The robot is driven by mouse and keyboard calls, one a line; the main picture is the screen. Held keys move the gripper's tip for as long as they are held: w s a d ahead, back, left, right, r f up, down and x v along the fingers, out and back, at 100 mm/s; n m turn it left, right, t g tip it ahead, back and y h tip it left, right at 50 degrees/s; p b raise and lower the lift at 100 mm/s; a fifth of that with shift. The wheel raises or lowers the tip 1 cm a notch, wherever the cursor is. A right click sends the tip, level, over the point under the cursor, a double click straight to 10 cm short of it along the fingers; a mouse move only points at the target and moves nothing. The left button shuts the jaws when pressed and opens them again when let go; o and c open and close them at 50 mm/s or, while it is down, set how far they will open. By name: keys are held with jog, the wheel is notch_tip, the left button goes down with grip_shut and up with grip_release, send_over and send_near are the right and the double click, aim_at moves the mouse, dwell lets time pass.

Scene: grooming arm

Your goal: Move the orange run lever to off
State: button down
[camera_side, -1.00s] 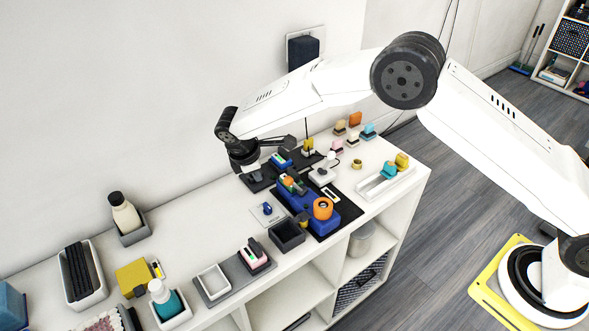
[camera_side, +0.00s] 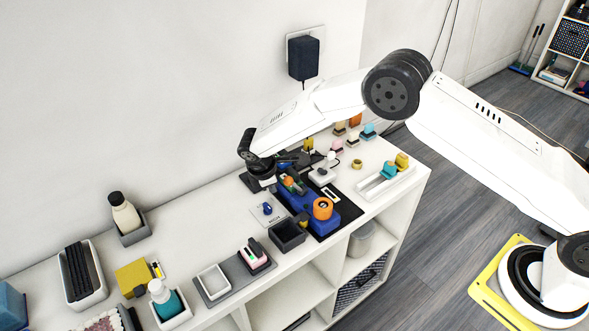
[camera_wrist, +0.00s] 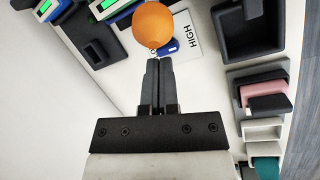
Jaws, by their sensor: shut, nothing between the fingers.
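The orange run lever shows in the wrist view as a round orange knob (camera_wrist: 152,24) at the top middle. Its lower part is out of sight behind the knob, so its position cannot be read. My gripper (camera_wrist: 157,64) points at the knob with its two dark fingers together and empty. The fingertips appear just below the knob; I cannot tell whether they touch it. In the side view my gripper is low over the back of the bench, beside the blue unit (camera_side: 293,208), and its fingertips are not clear.
A white card marked HIGH (camera_wrist: 186,35) with a blue tag lies past the knob. A black tray (camera_wrist: 225,42) and a pink block (camera_wrist: 266,90) are to the right. Dark units with green displays (camera_wrist: 45,8) are at upper left. The wall runs close behind the bench.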

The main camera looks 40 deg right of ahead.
aim_at(284, 178)
jog(key=shift+s+d+r, duration=0.35)
jog(key=shift+d+r, duration=0.15)
jog(key=shift+d, duration=0.25)
jog(key=shift+d+r+y, duration=0.35)
jog(key=shift+d+y, duration=0.05)
jog(key=shift+y, duration=0.2)
dwell(0.3)
jog(key=shift+d+r+y, duration=0.45)
jog(key=shift+d+y, duration=0.1)
jog(key=shift+y, duration=0.15)
jog(key=d+m+y, duration=0.1)
jog(key=d+y, duration=0.9)
jog(key=shift+r, duration=0.25)
dwell(0.3)
dwell(0.4)
jog(key=shift+r, duration=0.1)
